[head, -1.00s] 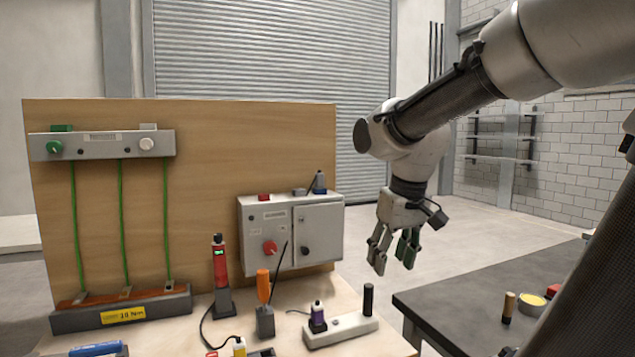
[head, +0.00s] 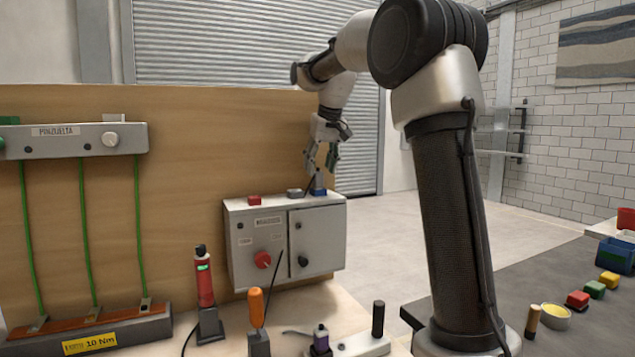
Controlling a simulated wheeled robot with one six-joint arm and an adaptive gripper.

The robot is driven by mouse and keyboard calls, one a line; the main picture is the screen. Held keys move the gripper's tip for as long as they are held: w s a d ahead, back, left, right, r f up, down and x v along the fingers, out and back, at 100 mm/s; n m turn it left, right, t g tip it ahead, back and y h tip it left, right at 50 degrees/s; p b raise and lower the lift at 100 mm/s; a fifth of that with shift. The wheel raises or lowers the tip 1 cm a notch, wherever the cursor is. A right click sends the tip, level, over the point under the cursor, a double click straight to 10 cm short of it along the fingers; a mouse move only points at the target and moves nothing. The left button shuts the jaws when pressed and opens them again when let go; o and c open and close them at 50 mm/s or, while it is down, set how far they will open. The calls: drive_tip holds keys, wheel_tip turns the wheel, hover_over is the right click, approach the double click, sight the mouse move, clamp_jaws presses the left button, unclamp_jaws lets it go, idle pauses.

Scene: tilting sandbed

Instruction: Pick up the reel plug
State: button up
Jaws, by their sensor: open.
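My gripper (head: 321,164) is open, pointing down, with its fingers just above and around the top of a small blue plug-like piece (head: 318,187). That piece stands at the right end of the top of the grey control box (head: 262,217). I cannot tell whether the fingers touch it. No label shows which of the two is the reel plug.
A red block (head: 254,200) and a grey piece (head: 294,192) sit on the box beside the blue piece. The wooden panel (head: 190,190) stands behind. A red tool (head: 204,280) and an orange-handled screwdriver (head: 256,308) stand in front. Coloured blocks (head: 578,300) lie on the right table.

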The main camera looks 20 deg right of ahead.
sight(318, 174)
drive_tip(key=x, duration=0.3)
drive_tip(key=shift+a+f, duration=0.1)
drive_tip(key=shift+f, duration=0.25)
drive_tip(key=shift+c, duration=0.2)
clamp_jaws()
drive_tip(key=shift+r, duration=0.1)
